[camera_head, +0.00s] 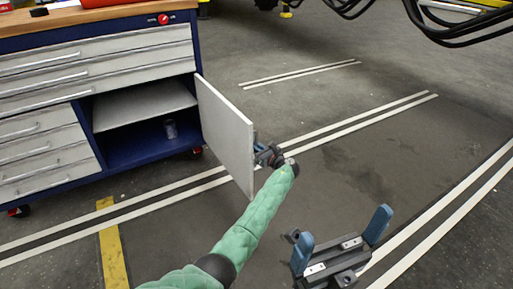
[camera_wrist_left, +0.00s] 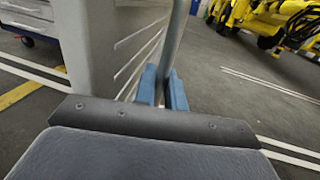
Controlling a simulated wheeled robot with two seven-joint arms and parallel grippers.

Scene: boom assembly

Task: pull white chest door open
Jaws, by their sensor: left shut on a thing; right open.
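The white chest door (camera_head: 226,132) stands swung out from the blue chest (camera_head: 150,146), hinged near the chest's right front edge. The open compartment shows a shelf and a small grey can (camera_head: 170,129). My left gripper (camera_head: 262,151) is at the outer face of the door, near its free edge. In the left wrist view its blue fingers (camera_wrist_left: 162,88) are shut on the door's upright handle bar (camera_wrist_left: 178,40), and the door face (camera_wrist_left: 110,50) is beside it. My right gripper (camera_head: 340,245) is open and empty above the floor, at the lower right.
Closed white drawers (camera_head: 95,65) fill the chest's top and left side. The wooden top (camera_head: 110,14) bears several items. Black cables (camera_head: 450,25) hang at the upper right. The grey floor with white lines is clear right of the door. Yellow machinery (camera_wrist_left: 270,18) stands behind.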

